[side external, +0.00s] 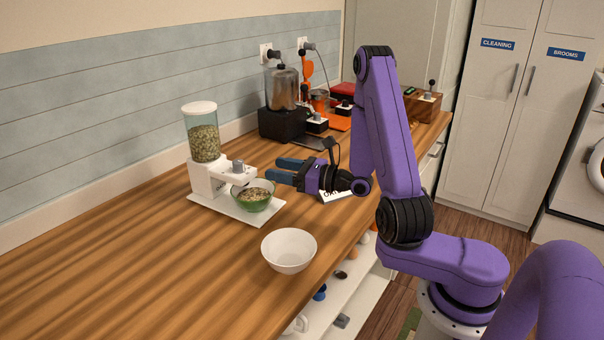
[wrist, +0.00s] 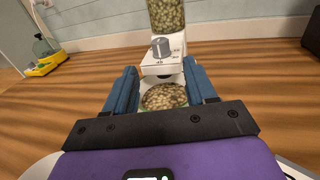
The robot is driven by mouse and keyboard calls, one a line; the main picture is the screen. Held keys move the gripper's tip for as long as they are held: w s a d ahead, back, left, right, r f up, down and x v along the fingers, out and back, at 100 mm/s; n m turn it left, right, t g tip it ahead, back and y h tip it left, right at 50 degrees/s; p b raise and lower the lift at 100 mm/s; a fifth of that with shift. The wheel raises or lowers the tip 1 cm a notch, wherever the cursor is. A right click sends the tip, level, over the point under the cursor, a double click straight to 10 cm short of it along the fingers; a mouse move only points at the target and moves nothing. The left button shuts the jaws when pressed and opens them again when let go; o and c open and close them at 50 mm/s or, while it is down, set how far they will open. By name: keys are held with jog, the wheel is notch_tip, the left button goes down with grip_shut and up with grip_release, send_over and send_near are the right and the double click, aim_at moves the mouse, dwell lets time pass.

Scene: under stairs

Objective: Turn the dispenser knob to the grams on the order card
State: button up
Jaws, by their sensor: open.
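The dispenser (side external: 206,178) is white with a clear hopper full of green-brown pellets, standing on a white base board. Its grey knob (side external: 238,166) sits on top of the spout arm; it also shows in the wrist view (wrist: 161,47), with small markings beside it too blurred to read. A green bowl (side external: 254,199) with pellets in it stands under the spout. My gripper (side external: 276,170) is open and empty, to the right of the knob and apart from it. A white card (side external: 336,196) with dark print lies partly hidden behind my gripper; its text is unreadable.
An empty white bowl (side external: 289,250) stands near the counter's front edge. A black blender-like machine (side external: 284,110), orange items and a wooden box (side external: 424,105) stand at the back. A yellow-green item (wrist: 46,64) is at the left in the wrist view. The left front counter is clear.

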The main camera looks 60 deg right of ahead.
jog(key=shift+v, duration=2.6)
